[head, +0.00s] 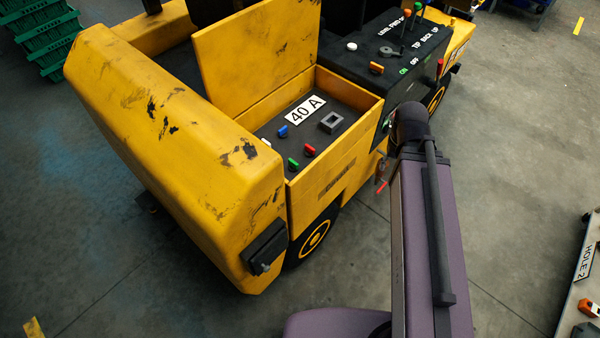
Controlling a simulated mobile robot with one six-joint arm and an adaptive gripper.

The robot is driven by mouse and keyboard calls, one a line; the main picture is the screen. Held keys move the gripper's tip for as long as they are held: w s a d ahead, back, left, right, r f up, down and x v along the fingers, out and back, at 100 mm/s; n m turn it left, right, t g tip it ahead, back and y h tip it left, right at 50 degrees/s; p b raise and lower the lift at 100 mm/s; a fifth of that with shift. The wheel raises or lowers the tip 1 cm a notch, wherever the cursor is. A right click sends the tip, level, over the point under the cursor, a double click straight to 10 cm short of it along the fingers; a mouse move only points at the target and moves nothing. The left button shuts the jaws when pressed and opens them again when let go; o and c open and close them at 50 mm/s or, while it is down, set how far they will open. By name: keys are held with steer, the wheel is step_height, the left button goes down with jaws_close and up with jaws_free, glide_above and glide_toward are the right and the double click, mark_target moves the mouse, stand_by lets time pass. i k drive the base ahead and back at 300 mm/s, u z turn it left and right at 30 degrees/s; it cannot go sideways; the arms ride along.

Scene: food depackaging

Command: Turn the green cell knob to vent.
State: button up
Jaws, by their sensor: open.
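The green knob (293,164) sits near the front edge of the dark panel (268,131) inside the open yellow compartment of the vehicle. My gripper cannot be made out in the head view.
A raised yellow lid (257,50) stands behind the compartment, and a yellow wall (335,155) borders its front. A 40 A label (305,108) and a grey square socket (331,122) share the panel. A black control console (390,60) adjoins on the right. Open floor lies in front.

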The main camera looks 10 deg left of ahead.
mark_target(294, 167)
steer(key=z, duration=0.15)
steer(key=k, duration=0.5)
steer(key=u, duration=0.75)
steer(key=i, duration=0.5)
steer(key=u, duration=0.05)
